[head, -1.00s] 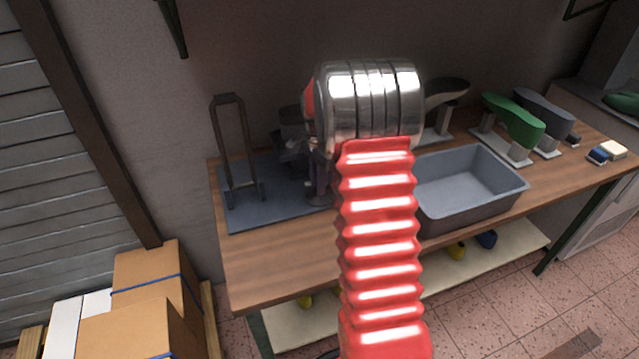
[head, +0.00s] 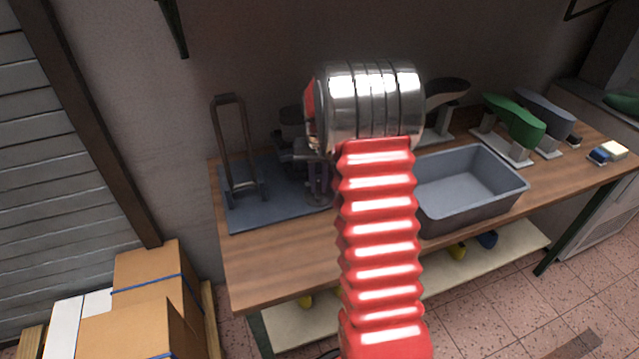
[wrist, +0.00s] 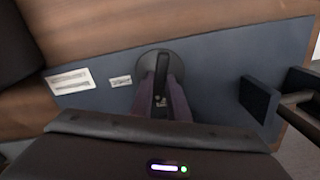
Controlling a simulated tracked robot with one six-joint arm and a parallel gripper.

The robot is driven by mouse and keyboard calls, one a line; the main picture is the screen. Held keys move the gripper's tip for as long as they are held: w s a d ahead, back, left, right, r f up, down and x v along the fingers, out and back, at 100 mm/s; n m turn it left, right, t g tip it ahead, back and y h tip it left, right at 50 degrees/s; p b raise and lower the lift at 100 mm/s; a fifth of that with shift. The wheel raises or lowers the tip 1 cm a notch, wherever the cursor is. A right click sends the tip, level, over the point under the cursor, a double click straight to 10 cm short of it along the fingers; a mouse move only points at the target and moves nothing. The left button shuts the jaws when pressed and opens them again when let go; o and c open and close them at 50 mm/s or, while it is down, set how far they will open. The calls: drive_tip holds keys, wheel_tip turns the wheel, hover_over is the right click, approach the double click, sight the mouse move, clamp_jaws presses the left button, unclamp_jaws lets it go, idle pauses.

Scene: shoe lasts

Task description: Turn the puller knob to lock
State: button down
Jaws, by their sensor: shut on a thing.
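The puller knob (wrist: 161,67) is a black bar handle on a dark round disc, seen from above in the wrist view. It stands close to in line with the view's vertical. My gripper (wrist: 160,90) is shut on it, with one purple-grey finger on each side. The disc sits on the blue-grey base plate (wrist: 215,72), which also shows on the bench in the head view (head: 282,205). In the head view my gripper (head: 318,186) is over the plate's right part, and my arm hides the knob.
A dark upright frame (head: 232,150) stands on the plate's left side. A grey bin (head: 465,205) is right of my arm. Green (head: 515,120) and grey (head: 545,108) shoe lasts stand farther right. Two pale labels (wrist: 68,80) lie left of the knob. The front bench strip is clear.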

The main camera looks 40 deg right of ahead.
sight(318, 188)
drive_tip(key=shift+s+a+n, duration=0.15)
drive_tip(key=shift+n, duration=1.85)
drive_tip(key=c, duration=1.7)
unclamp_jaws()
drive_tip(key=shift+r, duration=0.5)
wheel_tip(318, 188, up, 13)
drive_tip(key=shift+f, duration=0.15)
